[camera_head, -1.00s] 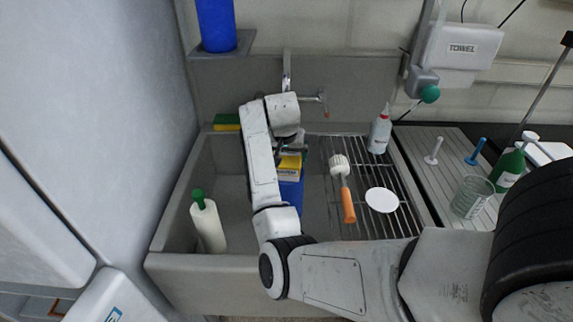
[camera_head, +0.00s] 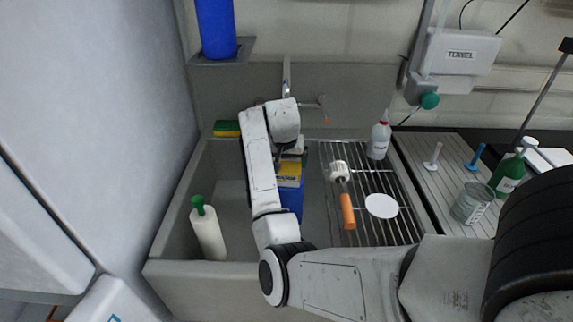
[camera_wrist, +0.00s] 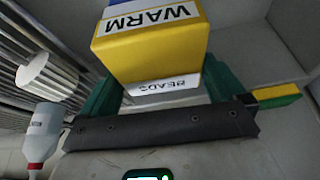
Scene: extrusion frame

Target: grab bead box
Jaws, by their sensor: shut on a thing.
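In the head view the yellow top (camera_head: 289,174) shows over a blue body (camera_head: 292,198) in the sink, below my wrist. My arm hides most of the gripper there.
The sink (camera_head: 200,264) holds a white bottle with a green cap (camera_head: 208,230). A sponge (camera_head: 227,128) lies on the back rim. On the rack to the right are a brush (camera_head: 346,205), a white disc (camera_head: 381,206) and a squeeze bottle (camera_head: 379,138). A faucet (camera_head: 287,75) stands behind.

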